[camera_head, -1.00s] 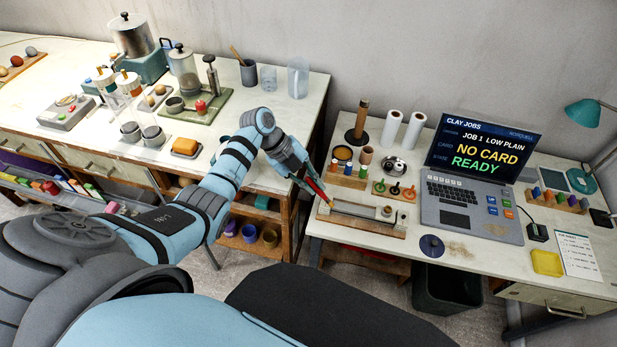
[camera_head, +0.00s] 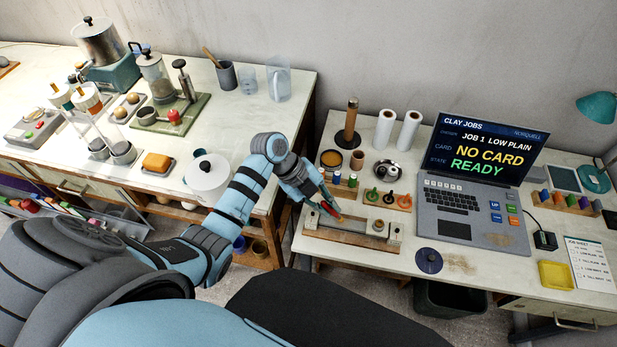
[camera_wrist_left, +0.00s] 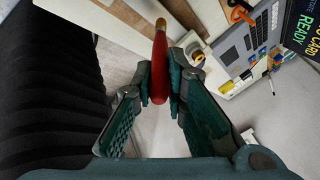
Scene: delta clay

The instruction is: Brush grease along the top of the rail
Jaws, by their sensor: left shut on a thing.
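The rail (camera_head: 362,224) is a long pale bar on a wooden base, lying along the front of the right bench. My left gripper (camera_head: 322,205) is over the left part of the rail. It is shut on the red handle of a brush (camera_head: 328,208), whose tip points down and right toward the rail top. I cannot tell if the tip touches it. In the left wrist view the brush (camera_wrist_left: 159,75) stands between the two fingers (camera_wrist_left: 160,82), its tan tip pointing away. A round tin with amber contents (camera_head: 331,158) sits behind the rail. My right gripper is out of view.
A rack of small bottles (camera_head: 345,183) and a board with coloured rings (camera_head: 387,198) stand close behind the rail. The laptop (camera_head: 465,205) is to the right. A dark blue disc (camera_head: 429,260) lies near the front edge.

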